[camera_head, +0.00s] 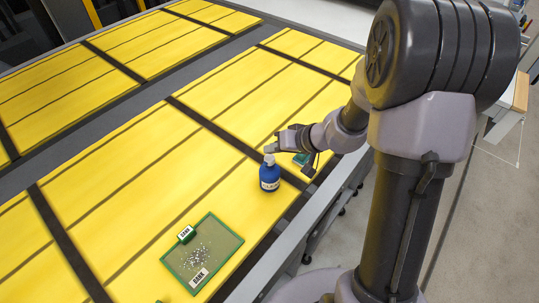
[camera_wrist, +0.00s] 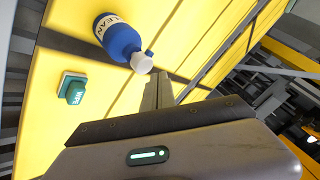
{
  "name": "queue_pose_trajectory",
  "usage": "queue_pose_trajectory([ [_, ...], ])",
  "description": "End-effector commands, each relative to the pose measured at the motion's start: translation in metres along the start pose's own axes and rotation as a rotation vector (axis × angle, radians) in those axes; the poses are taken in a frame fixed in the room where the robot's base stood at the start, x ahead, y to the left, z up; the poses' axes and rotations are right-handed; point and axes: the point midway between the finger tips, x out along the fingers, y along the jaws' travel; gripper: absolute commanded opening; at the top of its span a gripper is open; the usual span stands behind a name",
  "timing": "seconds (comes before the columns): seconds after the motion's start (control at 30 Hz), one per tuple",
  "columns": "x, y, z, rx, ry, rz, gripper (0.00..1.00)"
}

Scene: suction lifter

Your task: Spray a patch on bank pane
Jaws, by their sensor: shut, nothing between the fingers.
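A blue spray bottle (camera_head: 270,176) with a white top stands upright on the yellow table. In the wrist view the bottle (camera_wrist: 117,37) shows its label reading CLEAN, and its white nozzle points towards my fingers. My gripper (camera_head: 271,146) is shut and empty, its fingertips close to the bottle's top; I cannot tell whether they touch it. The fingers (camera_wrist: 158,88) also look closed together in the wrist view. A green-framed pane (camera_head: 224,242) lies flat nearer the front, with pale specks clustered in its middle and a white label at its lower edge.
A green block marked WIPE (camera_wrist: 76,91) sits on a pale base near the bottle, partly hidden behind my gripper in the head view. A small green labelled block (camera_head: 186,234) is at the pane's upper left edge. Much of the yellow surface is clear.

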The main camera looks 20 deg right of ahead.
Motion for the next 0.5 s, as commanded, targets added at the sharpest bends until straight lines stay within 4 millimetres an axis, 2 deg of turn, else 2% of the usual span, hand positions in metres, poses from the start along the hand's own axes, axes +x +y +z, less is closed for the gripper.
queue_pose_trajectory([
  [0.27,-0.002,-0.001,-0.001,-0.001,0.000,0.000,0.00],
  [0.5,-0.025,-0.018,-0.019,-0.003,0.001,0.000,0.00],
])
